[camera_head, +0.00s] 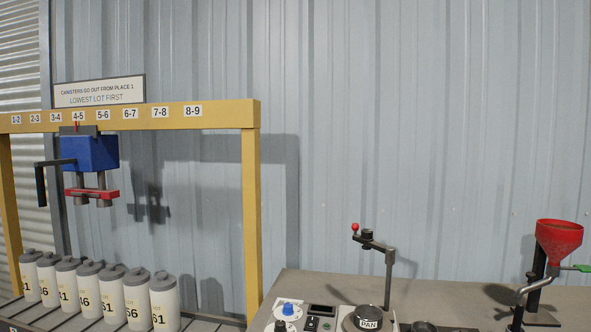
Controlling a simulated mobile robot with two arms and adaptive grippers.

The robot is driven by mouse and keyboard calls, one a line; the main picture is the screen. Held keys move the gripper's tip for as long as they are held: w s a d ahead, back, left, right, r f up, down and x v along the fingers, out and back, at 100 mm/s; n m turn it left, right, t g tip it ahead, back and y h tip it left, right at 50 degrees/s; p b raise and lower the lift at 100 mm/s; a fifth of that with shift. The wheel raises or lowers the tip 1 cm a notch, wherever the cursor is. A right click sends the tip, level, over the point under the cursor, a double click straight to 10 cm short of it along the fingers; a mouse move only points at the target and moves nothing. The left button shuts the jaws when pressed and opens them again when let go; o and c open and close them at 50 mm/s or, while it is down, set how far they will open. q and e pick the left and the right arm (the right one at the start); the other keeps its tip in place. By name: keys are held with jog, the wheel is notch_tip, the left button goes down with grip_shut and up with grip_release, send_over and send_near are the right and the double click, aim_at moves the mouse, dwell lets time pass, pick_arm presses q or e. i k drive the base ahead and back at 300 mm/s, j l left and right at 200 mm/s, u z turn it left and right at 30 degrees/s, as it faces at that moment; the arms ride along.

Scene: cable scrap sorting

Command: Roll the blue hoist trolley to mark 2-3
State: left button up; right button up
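The blue hoist trolley (89,152) hangs under the yellow beam (205,114) of a gantry at the left. Its black top and a thin red pointer sit at the 4-5 mark. A black crank-like handle (42,180) sticks out to its left. A red crossbar (91,194) with dark grey cylinders hangs below it, empty. The 2-3 mark (35,118) is on the beam to the left of the trolley. Neither of my grippers is in view.
Several white canisters (137,302) with grey lids stand in a row on a slatted rack below the trolley. A yellow post (250,210) holds the beam's right end. A bench (420,290) at the right carries a pan device (368,323) and a red funnel (559,238) on a stand.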

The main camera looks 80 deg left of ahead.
aim_at(83, 150)
jog(key=u, duration=4.2)
jog(key=i+j+z, duration=0.1)
jog(key=z, duration=0.35)
jog(key=i+j+z, duration=0.1)
jog(key=z, duration=0.35)
jog(key=i+j+z, duration=0.2)
jog(key=j, duration=0.35)
jog(key=i+j+z, duration=0.2)
jog(key=j, duration=0.35)
jog(key=j+z, duration=0.2)
jog(key=j, duration=0.35)
jog(key=i+j+z, duration=0.2)
jog(key=j, duration=0.4)
jog(key=k, duration=0.1)
